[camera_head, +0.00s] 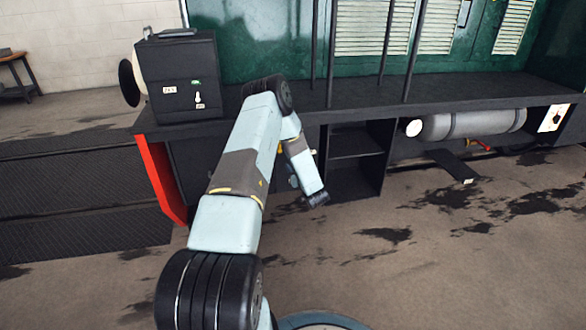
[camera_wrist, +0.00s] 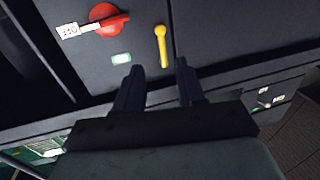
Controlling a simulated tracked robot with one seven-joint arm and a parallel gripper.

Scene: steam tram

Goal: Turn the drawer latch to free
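In the wrist view a dark panel carries a yellow lever-shaped handle (camera_wrist: 162,46), which looks like the drawer latch, though its label is not readable enough to confirm this. It stands nearly upright in the picture, tilted slightly. A red round knob (camera_wrist: 108,19) with a white tag is to its left. My gripper (camera_wrist: 160,66) is open and empty, its two dark fingers apart, with the yellow handle just beyond the gap between their tips. In the head view my gripper (camera_head: 316,198) hangs low in front of the tram's dark underside, and my arm hides most of the panel.
A black box (camera_head: 185,75) with a white lever stands on the dark ledge (camera_head: 350,98) at the left. Thin dark poles rise from the ledge. A grey cylinder (camera_head: 470,124) lies under the ledge at the right. Open floor with dark stains lies in front.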

